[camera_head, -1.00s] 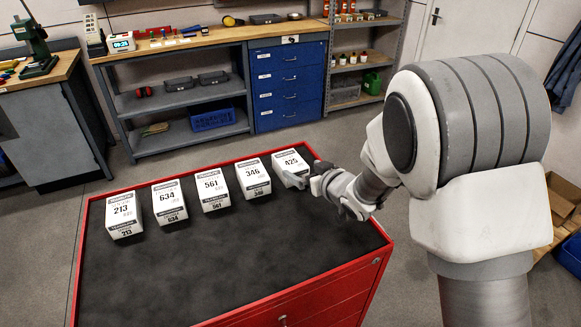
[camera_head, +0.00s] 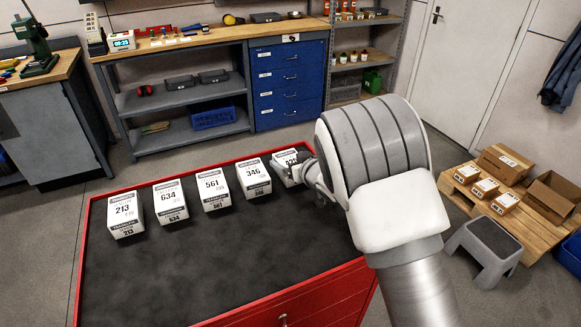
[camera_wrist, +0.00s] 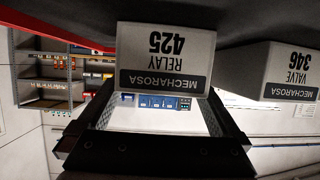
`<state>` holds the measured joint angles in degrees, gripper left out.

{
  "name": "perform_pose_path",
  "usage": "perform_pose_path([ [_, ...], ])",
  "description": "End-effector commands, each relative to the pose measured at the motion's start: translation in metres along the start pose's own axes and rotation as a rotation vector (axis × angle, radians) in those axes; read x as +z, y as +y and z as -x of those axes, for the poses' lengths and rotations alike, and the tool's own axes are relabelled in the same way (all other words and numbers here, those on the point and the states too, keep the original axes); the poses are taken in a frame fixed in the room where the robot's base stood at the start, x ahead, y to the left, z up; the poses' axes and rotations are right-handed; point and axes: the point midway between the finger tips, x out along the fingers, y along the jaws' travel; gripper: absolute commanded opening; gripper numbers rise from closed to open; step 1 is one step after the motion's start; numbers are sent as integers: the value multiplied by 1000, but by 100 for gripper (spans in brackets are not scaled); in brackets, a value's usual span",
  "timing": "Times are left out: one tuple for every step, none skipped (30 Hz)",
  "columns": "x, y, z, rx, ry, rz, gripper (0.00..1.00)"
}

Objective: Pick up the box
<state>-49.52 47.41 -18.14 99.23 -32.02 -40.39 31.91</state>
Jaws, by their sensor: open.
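Several white boxes with dark label bands stand in a row on the black top of a red cabinet (camera_head: 190,265). From left they are 213 (camera_head: 124,212), 634 (camera_head: 169,200), 561 (camera_head: 214,188), 346 (camera_head: 254,176) and 425 (camera_head: 285,162). My gripper is at the right end of the row, beside box 425, mostly hidden behind my arm in the head view. In the upside-down wrist view my gripper (camera_wrist: 163,115) is open and empty, with box 425 (camera_wrist: 165,60) ahead of the jaws. Box 346 (camera_wrist: 292,75) is right of it there. Contact with box 425 cannot be told.
Box 346 stands close beside box 425. The front of the cabinet top is bare. Behind is a workbench (camera_head: 190,42) with blue drawers (camera_head: 290,80). At right are a pallet (camera_head: 465,192) with cartons and a grey step stool (camera_head: 487,245).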

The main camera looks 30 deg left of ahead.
Motion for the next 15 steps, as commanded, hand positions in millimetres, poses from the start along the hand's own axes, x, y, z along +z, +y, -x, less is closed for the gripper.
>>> perform_pose_path([
  [0, 0, 0, 0, 0, 0, 100],
  [0, 0, 0, 0, 0, 0, 100],
  [0, 0, 0, 0, 0, 0, 98],
  [0, 0, 0, 0, 0, 0, 93],
  [0, 0, 0, 0, 0, 0, 87],
  [0, 0, 0, 0, 0, 0, 80],
  [0, 0, 0, 0, 0, 0, 75],
  [0, 0, 0, 0, 0, 0, 69],
  [0, 0, 0, 0, 0, 0, 62],
  [0, 0, 0, 0, 0, 0, 57],
  [0, 0, 0, 0, 0, 0, 51],
  [0, 0, 0, 0, -1, 0, 44],
  [0, 0, 0, 0, -1, 0, 39],
  [0, 0, 0, 0, -1, 0, 33],
  [0, 0, 0, 0, -1, 0, 26],
])
